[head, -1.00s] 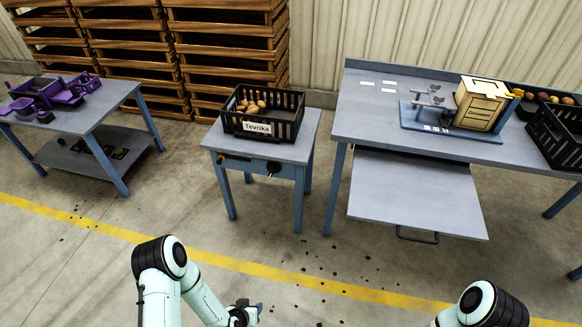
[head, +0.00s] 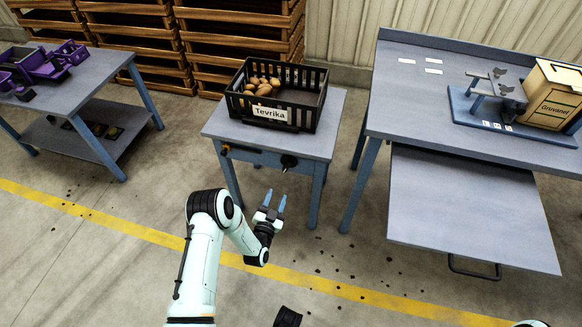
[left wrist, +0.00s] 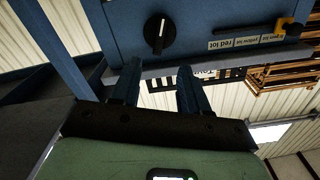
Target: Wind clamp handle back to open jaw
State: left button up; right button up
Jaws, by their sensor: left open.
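I cannot make out a clamp jaw for certain. A black round knob with a pale pointer line (head: 289,161) sits on the blue front panel of the small table; it also shows in the left wrist view (left wrist: 159,34). An orange-and-black part (head: 226,150) sits at the panel's left end; the left wrist view shows it at the right (left wrist: 289,26), beside a label strip (left wrist: 246,40). My left gripper (head: 275,199) is open and empty, its fingers pointing toward the panel, below and apart from the knob. My right gripper is not in view.
A black crate of potatoes (head: 312,117) labelled Tevrika stands on the small table (head: 217,126). To the right is a workbench (head: 390,113) with a pulled-out shelf (head: 470,210). A table with purple parts (head: 97,75) stands left. The floor between is clear except for small crumbs.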

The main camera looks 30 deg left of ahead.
aim_at(286, 168)
pick_arm(q)
jog(key=b+x, duration=0.2)
jog(key=x, duration=0.9)
jog(key=shift+w+b, duration=0.3)
jog(key=shift+w+a, duration=0.1)
jog(key=shift+w, duration=0.5)
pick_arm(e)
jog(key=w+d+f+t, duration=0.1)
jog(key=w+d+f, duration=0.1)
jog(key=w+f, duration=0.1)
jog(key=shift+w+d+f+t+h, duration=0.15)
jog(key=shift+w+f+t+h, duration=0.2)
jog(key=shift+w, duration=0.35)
pick_arm(q)
jog(key=shift+r, duration=0.1)
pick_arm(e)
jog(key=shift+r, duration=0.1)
pick_arm(q)
grip_shut()
